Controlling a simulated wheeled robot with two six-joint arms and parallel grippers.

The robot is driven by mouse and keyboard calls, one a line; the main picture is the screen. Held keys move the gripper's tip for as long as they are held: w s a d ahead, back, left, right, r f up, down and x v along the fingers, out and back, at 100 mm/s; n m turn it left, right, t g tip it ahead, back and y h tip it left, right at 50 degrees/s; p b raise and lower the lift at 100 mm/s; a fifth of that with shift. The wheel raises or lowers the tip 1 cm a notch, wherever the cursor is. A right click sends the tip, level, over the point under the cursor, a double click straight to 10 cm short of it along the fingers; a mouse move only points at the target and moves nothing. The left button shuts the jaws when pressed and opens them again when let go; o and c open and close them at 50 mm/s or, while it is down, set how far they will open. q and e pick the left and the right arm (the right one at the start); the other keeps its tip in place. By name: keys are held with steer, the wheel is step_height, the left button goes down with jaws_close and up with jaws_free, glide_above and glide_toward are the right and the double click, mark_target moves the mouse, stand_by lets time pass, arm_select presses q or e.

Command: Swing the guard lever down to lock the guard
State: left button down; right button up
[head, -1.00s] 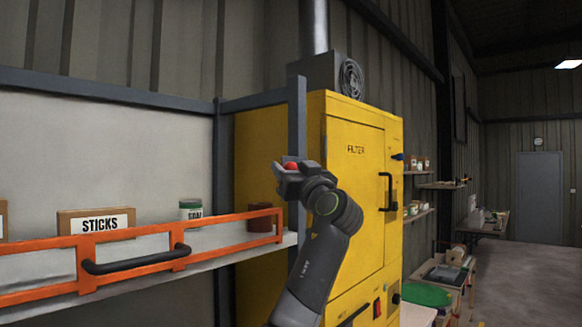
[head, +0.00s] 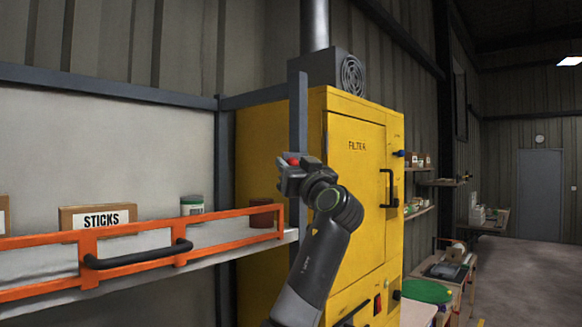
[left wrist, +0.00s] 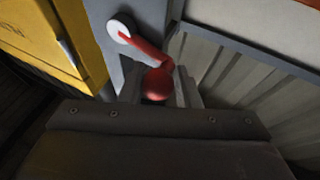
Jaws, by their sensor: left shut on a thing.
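The guard lever (left wrist: 143,46) is red and shows in the left wrist view, running from a round pale pivot (left wrist: 120,27) on a grey post to a red knob (left wrist: 158,84). In the head view only the red knob (head: 292,160) shows, at the top of my left gripper (head: 287,172). The left gripper is shut on the lever's knob, in front of the grey post (head: 298,130). The orange guard (head: 150,228) is a rail with a black handle along the shelf front. My right gripper is out of view.
Behind the orange guard, the shelf (head: 218,245) holds a STICKS box (head: 98,217), a green-lidded jar (head: 192,206) and a brown-red container (head: 262,215). A yellow FILTER cabinet (head: 356,190) stands close behind my left arm. Open floor lies at far right.

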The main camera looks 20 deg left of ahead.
arm_select(q)
steer(key=shift+d+f, duration=0.1)
steer(key=shift+f, duration=0.05)
steer(key=n+b, duration=0.1)
steer(key=f+n+y+b, duration=0.1)
steer(key=n+b, duration=0.1)
steer(key=shift+f+g+y, duration=0.3)
steer(key=shift+g, duration=0.1)
steer(key=shift+f+n+g+y+b, duration=0.3)
steer(key=shift+n+g+y, duration=0.35)
steer(key=shift+n, duration=0.7)
steer(key=shift+f+n+g+y+b, duration=0.3)
steer(key=shift+n+g+y, duration=0.35)
steer(key=shift+n, duration=0.65)
steer(key=shift+f+n+g+y+b, duration=0.3)
steer(key=shift+n+g+y, duration=0.35)
steer(key=shift+n, duration=0.7)
steer(key=c, duration=1.2)
jaws_free()
steer(key=shift+w, duration=0.1)
steer(key=shift+o, duration=0.2)
steer(key=shift+d, duration=0.15)
